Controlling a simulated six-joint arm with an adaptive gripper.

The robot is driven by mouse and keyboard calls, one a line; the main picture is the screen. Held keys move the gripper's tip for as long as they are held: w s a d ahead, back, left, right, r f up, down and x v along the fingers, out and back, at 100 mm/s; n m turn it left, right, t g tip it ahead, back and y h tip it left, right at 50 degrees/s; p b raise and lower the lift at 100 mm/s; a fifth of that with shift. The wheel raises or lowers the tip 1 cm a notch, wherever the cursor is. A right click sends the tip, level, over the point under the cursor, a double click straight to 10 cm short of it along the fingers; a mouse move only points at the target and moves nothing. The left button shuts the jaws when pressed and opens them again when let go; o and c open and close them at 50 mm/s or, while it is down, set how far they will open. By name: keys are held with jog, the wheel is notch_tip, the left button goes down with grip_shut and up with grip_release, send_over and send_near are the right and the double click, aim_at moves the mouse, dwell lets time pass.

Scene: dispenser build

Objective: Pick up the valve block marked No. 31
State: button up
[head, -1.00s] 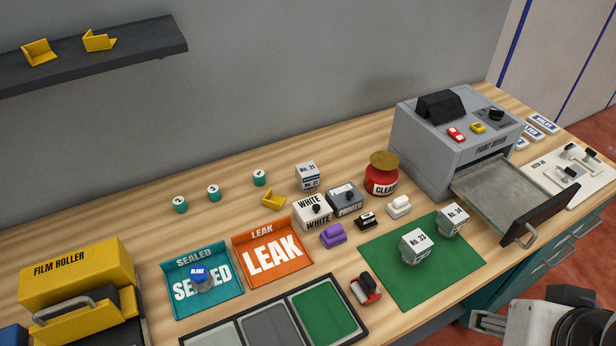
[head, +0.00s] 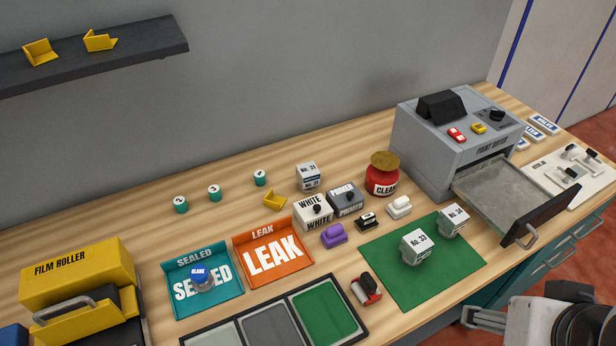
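A white and grey valve block (head: 308,177) stands upright on the bench behind the white and primer blocks. Its number is small and reads like No. 21 or No. 31; I cannot tell which. Block No. 33 (head: 417,246) and block No. 34 (head: 454,220) stand on the green mat (head: 388,262). My gripper (head: 474,318) is at the lower right edge, in front of the bench and far from the small-numbered block. Its fingers point left and nothing shows between them, but their opening is unclear.
The SEALED tray (head: 230,300) holds a blue-topped piece (head: 200,276). The LEAK tray (head: 272,253) is empty. A red jar (head: 382,178) stands right of the small-numbered block. The paint dryer (head: 450,150) has its drawer (head: 505,190) pulled out. The film roller (head: 78,278) is at left.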

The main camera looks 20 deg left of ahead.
jog(key=w+a+f+n+t+y, duration=0.1)
jog(key=w+a+n, duration=0.3)
jog(key=w+n, duration=0.45)
jog(key=w+a+f+n+t, duration=0.1)
jog(key=w+a+n, duration=0.4)
jog(key=w, duration=0.7)
jog(key=w+a+f+n+t+y, duration=0.15)
jog(key=w+a+n, duration=0.25)
jog(key=w+n, duration=0.5)
jog(key=n+y, duration=0.6)
jog(key=n, duration=1.4)
send_near(311, 177)
jog(key=shift+t, duration=0.45)
jog(key=x, duration=0.4)
jog(key=shift+w+f, duration=0.2)
jog(key=shift+w, duration=0.2)
jog(key=shift+s+a+f+n+y, duration=0.1)
jog(key=shift+a+f+n+y, duration=0.25)
jog(key=shift+n, duration=0.3)
jog(key=shift+a, duration=0.1)
jog(key=shift+x, duration=1.25)
